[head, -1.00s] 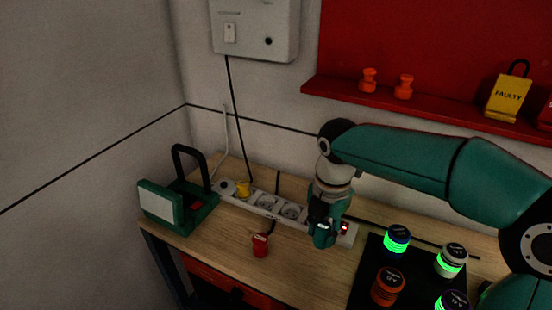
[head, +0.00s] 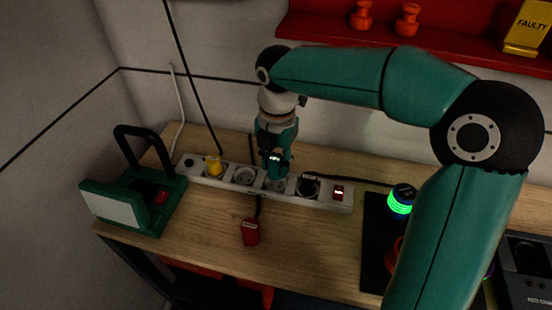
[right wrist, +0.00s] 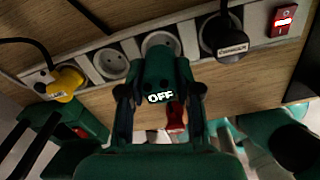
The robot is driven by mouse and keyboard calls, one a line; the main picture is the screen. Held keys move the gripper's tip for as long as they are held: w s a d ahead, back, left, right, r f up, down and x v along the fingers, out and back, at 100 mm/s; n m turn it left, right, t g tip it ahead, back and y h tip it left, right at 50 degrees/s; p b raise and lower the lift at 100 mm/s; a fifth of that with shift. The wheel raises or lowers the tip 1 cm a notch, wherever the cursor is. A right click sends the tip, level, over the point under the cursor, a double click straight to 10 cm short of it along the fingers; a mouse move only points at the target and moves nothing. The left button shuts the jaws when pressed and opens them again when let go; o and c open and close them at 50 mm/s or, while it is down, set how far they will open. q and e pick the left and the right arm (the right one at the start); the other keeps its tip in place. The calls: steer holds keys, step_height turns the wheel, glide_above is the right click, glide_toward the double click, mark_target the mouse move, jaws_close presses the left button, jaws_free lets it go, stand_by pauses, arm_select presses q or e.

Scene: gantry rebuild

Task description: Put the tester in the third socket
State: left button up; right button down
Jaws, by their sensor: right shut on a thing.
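The tester (right wrist: 158,72) is a small green block with a lit display reading OFF. My right gripper (right wrist: 160,92) is shut on it, one finger on each side. In the head view the right gripper (head: 276,158) points down over the white power strip (head: 328,204), at its third socket from the left. In the right wrist view the third socket (right wrist: 160,42) shows partly behind the tester, whose top overlaps its lower part. I cannot tell whether the tester touches the socket. The second socket (head: 244,176) is empty. My left gripper is not in view.
A yellow plug (head: 213,167) fills the first socket and a black plug (head: 308,186) the fourth. A red lit switch (head: 338,193) is at the strip's right end. A red plug (head: 251,233) lies in front. A green work lamp (head: 135,205) stands left, lit jars (head: 401,199) right.

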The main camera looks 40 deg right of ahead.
mark_target(276, 174)
steer(key=shift+f+b, duration=1)
steer(key=shift+f, duration=0.45)
steer(key=shift+p, duration=0.35)
steer(key=shift+f+b, duration=0.4)
steer(key=shift+f, duration=0.1)
stand_by(0.5)
steer(key=c, duration=1.1)
jaws_free()
steer(key=r+p, duration=1)
steer(key=r, duration=0.1)
steer(key=shift+s+r, duration=0.1)
steer(key=shift+s, duration=0.1)
steer(key=shift+r, duration=0.15)
